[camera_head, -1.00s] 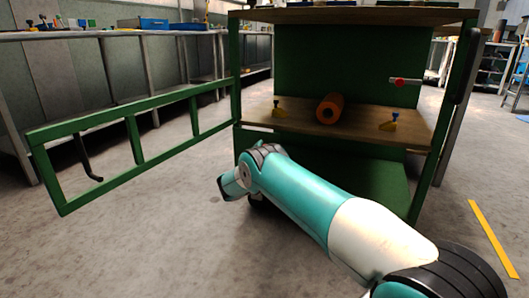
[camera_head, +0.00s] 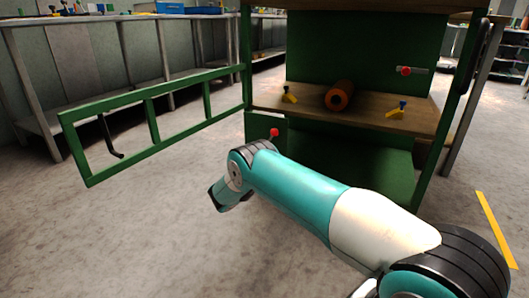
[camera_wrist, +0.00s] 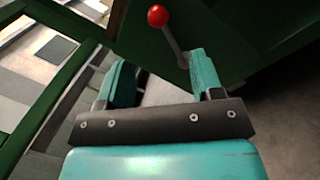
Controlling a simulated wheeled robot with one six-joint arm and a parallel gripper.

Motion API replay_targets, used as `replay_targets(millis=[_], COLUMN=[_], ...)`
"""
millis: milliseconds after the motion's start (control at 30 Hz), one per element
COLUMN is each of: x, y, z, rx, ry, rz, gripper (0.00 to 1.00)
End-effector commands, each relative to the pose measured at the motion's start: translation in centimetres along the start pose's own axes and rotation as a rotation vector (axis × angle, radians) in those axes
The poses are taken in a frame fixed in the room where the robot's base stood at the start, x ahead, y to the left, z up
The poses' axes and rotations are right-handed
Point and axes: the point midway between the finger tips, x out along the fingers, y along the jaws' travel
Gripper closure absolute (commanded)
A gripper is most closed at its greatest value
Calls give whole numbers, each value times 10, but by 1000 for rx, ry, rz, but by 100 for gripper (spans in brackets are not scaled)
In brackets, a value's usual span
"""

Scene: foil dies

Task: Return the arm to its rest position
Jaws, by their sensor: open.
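My arm reaches forward from the lower right in the head view, and its forearm end bends down in front of the green cabinet. My gripper (camera_wrist: 160,85) shows in the wrist view with its two teal fingers wide apart and nothing between them. In the head view the fingers are hidden behind the arm's own end. Beyond the fingers in the wrist view is a lever with a red ball knob (camera_wrist: 157,16); the knob also shows in the head view (camera_head: 273,132), just above my arm's wrist.
The green cabinet (camera_head: 365,48) holds an orange roll (camera_head: 340,96) on its wooden shelf (camera_head: 310,113), between two yellow clamps (camera_head: 289,95) (camera_head: 396,110). Its green frame gate (camera_head: 153,122) stands swung open to the left. The floor at left (camera_head: 110,230) is clear.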

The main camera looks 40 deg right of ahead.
Motion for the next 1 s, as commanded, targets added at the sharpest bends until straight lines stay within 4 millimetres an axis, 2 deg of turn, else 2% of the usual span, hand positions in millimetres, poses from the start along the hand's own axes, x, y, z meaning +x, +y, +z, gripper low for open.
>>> replay_targets(millis=[233, 333, 467, 567, 667, 767, 867, 967, 1000], x=[1, 3, 8, 3, -17, -50, -95, -149, -173], y=[0, 7, 42, 83, 122, 160, 194, 224, 234], z=[0, 4, 17, 31, 47, 69, 97, 134, 151], rx=[0, 30, 184, 375, 564, 720, 840, 920, 939], ry=[0, 10, 78, 175, 286, 393, 497, 594, 631], rz=[-1, -16, -106, -240, -411, -593, -786, -988, -1069], gripper=[40, 40, 40, 40, 40, 40, 40, 40, 40])
